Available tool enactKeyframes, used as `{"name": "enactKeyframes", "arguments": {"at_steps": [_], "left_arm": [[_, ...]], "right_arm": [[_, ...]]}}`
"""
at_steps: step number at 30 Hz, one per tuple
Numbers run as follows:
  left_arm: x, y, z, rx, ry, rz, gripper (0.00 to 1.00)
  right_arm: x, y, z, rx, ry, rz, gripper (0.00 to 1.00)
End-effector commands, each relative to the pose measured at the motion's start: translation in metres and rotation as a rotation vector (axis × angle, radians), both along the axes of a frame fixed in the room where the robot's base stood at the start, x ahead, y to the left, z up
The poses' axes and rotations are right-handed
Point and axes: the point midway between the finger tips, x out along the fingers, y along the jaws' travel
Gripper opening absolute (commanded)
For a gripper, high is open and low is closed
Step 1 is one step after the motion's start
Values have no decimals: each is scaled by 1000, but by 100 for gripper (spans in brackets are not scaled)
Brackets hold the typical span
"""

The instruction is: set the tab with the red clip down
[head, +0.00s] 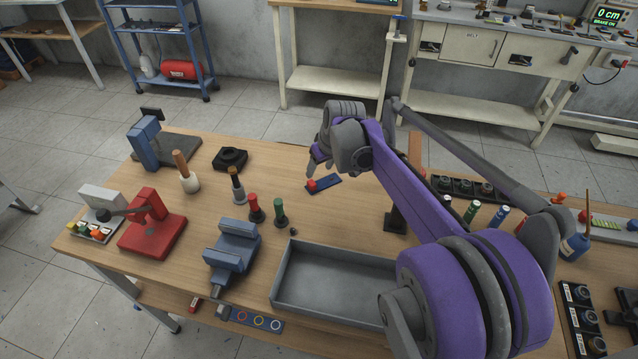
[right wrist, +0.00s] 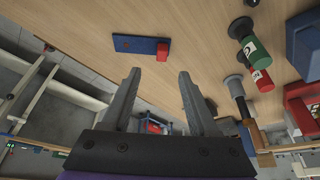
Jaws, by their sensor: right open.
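The blue tab (head: 326,183) lies flat on the wooden table with the red clip (head: 312,186) at its left end. In the right wrist view the blue tab (right wrist: 133,44) and the red clip (right wrist: 163,50) show just beyond the fingertips. My right gripper (head: 318,163) is above and close to the tab in the head view. Its two fingers (right wrist: 159,76) are apart with nothing between them. My left gripper is not in view.
A grey tray (head: 283,272) and a blue vise (head: 234,246) stand at the front edge. Red (head: 255,208) and green (head: 280,213) bottles stand left of the tab's front side. Bare table surrounds the tab.

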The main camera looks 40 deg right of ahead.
Motion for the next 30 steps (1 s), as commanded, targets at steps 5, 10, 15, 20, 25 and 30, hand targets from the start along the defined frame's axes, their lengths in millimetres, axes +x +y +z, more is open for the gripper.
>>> {"name": "enactKeyframes", "arguments": {"at_steps": [5,10,15,20,25,30], "left_arm": [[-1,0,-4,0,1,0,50],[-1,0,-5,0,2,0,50],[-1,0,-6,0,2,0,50],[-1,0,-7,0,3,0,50],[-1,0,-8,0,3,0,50],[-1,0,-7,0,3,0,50]], "right_arm": [[12,-1,-29,1,-1,-1,60],[17,-1,-42,2,-2,-3,60],[24,0,-60,2,-2,-2,60],[33,0,-82,2,-3,-3,60],[36,0,-90,2,-3,-4,60],[36,0,-90,2,-3,-4,60]]}}
